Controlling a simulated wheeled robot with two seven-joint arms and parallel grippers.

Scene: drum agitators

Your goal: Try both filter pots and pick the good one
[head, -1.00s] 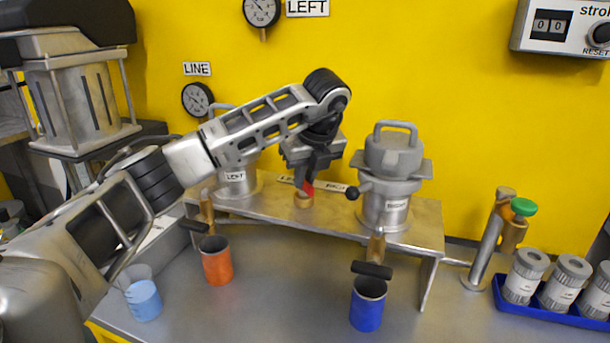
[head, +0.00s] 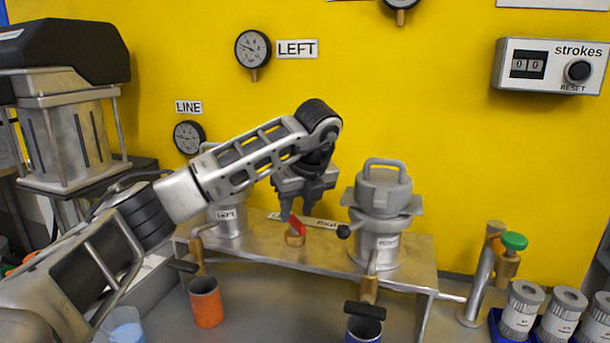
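The left filter pot (head: 229,219), labelled LEFT, stands on a metal bench, partly hidden behind my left arm. The right filter pot (head: 379,222), with a clamped lid and top handle, stands at the bench's right end. Between them a small valve has a red lever (head: 297,225) on a brass body (head: 295,239); the lever leans. My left gripper (head: 299,212) points down just over the red lever, fingers apart; I cannot tell whether one touches it. An orange cup (head: 206,303) and a blue cup (head: 363,330) stand below the pots' brass taps. My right gripper is out of view.
A LEFT gauge (head: 253,49) and a LINE gauge (head: 188,137) hang on the yellow wall. The stroke counter (head: 552,66) reads 00. A green-knobbed valve (head: 514,241) and several grey canisters (head: 522,307) stand at right. A light-blue beaker (head: 126,326) is at lower left.

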